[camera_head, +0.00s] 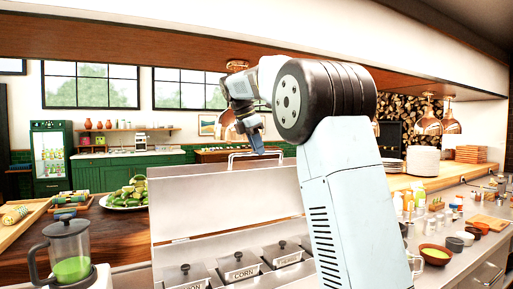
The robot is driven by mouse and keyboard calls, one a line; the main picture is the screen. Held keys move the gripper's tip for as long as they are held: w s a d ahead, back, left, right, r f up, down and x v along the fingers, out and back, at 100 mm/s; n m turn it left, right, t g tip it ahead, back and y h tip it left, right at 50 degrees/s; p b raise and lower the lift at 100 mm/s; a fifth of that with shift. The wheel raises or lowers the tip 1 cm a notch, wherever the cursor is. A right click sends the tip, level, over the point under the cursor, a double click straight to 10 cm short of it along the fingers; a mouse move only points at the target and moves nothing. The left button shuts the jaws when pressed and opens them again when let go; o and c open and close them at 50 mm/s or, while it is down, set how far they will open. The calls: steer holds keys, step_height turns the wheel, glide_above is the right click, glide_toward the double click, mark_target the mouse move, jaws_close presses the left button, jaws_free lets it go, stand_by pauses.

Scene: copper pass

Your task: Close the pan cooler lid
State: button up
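The pan cooler lid (220,206) stands raised and open, a broad pale metal panel behind the pans. A bar handle (240,154) shows at its top edge. My gripper (256,143) is above the lid's top edge, close to the handle and pointing down. Its fingers are small and seen from the side. I cannot tell whether they touch the handle or are open. My arm hides the right end of the lid.
A blender with green contents (72,262) stands left of the cooler. A plate of green vegetables (128,197) is on the wooden counter behind. Copper lamps (428,123) hang above.

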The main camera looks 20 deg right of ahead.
jaws_close()
